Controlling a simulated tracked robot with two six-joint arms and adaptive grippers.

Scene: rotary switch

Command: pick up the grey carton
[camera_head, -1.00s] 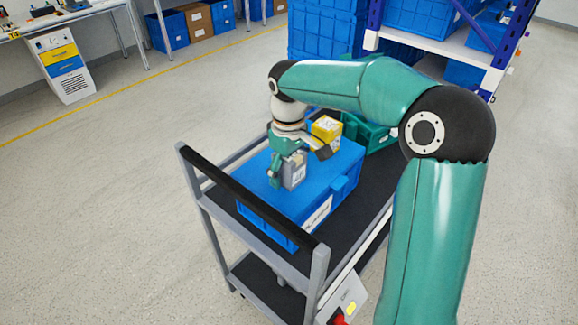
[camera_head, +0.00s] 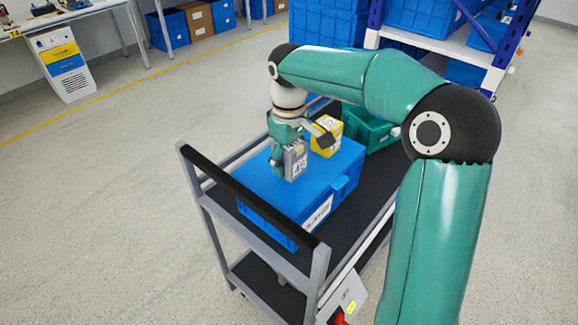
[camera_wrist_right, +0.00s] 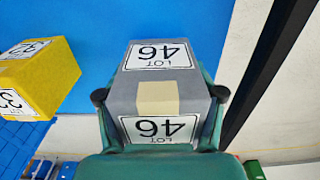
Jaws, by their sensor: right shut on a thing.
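The grey carton (camera_head: 298,162) has white labels reading LOT 46 and a tan tape strip. It is above the lid of the blue box (camera_head: 258,184) on the cart. My right gripper (camera_head: 289,164) points down and is shut on the carton. In the right wrist view the carton (camera_wrist_right: 188,92) sits between the two fingers, one black pad against each side. The gap between its underside and the lid is hard to judge. My left gripper is out of view.
A yellow carton (camera_head: 327,136) stands on the blue lid close beside the grey one. A green bin (camera_head: 368,130) is behind on the dark cart top. The cart's black handle bar (camera_head: 245,195) runs along the near left side. Blue shelving stands behind.

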